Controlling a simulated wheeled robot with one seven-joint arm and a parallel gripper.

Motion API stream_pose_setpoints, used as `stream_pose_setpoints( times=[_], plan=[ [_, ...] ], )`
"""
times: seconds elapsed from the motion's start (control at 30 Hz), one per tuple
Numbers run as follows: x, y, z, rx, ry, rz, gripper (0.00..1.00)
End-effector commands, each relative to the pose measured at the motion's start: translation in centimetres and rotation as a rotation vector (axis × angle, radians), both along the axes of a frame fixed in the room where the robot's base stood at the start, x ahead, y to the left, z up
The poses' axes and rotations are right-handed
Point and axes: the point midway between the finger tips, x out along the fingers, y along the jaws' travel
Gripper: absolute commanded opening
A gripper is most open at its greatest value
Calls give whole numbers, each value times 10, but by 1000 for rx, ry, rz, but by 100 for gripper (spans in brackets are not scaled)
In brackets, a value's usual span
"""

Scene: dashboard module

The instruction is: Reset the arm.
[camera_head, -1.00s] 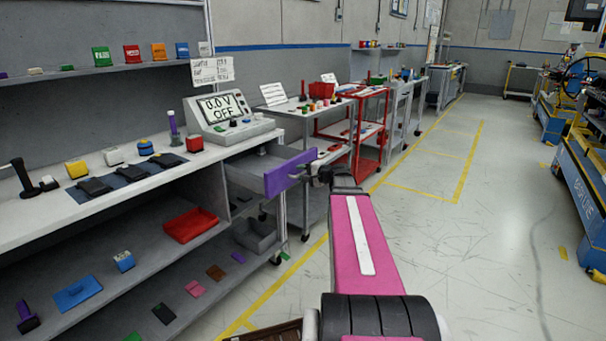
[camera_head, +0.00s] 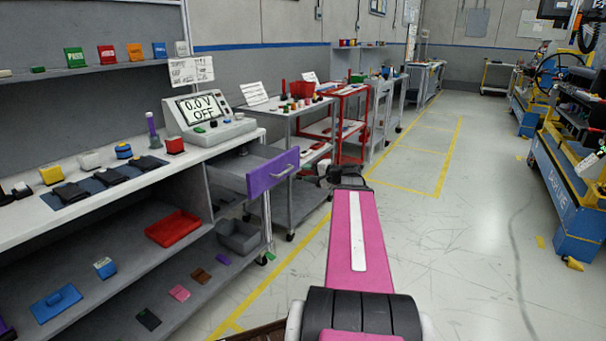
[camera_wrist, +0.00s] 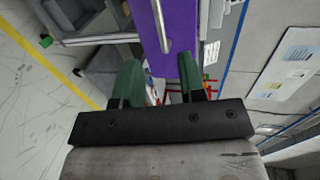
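My gripper (camera_head: 336,174) is at the end of my outstretched pink arm, to the right of the purple drawer front (camera_head: 262,178) in the head view. A gap shows between them. The drawer (camera_head: 232,165) stands pulled out from under the white workbench, with its silver handle (camera_head: 286,171) facing the aisle. In the wrist view, my two green fingers (camera_wrist: 160,78) are apart with nothing between them. The purple front (camera_wrist: 182,25) and the handle (camera_wrist: 160,25) lie beyond the fingertips.
The workbench (camera_head: 95,195) with a meter reading 0.0 V OFF (camera_head: 205,117) is at the left. A grey cart (camera_head: 300,195) and a red cart (camera_head: 352,130) stand behind the drawer. Blue machines (camera_head: 570,195) line the right. The aisle floor (camera_head: 440,240) between is clear.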

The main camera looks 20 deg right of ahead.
Motion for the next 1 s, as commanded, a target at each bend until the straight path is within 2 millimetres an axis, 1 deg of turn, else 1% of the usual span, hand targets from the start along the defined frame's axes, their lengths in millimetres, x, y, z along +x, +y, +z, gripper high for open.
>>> stream_pose_setpoints(
  times=[0.43, 0.5, 0.57, 0.67, 0.77, 0.8, 0.87, 0.9, 1.0],
  plan=[
    [0, 0, 0, 0, 1, 1, 37],
    [0, 4, -3, -8, 7, 8, 37],
    [-1, 13, -11, -29, 26, 24, 37],
    [-4, 40, -35, -100, 86, 79, 37],
    [-13, 77, -70, -213, 171, 163, 37],
    [-17, 92, -85, -266, 208, 200, 37],
    [-26, 113, -106, -345, 259, 255, 37],
    [-32, 125, -120, -398, 293, 291, 37],
    [-50, 153, -152, -535, 371, 384, 37]
  ],
)
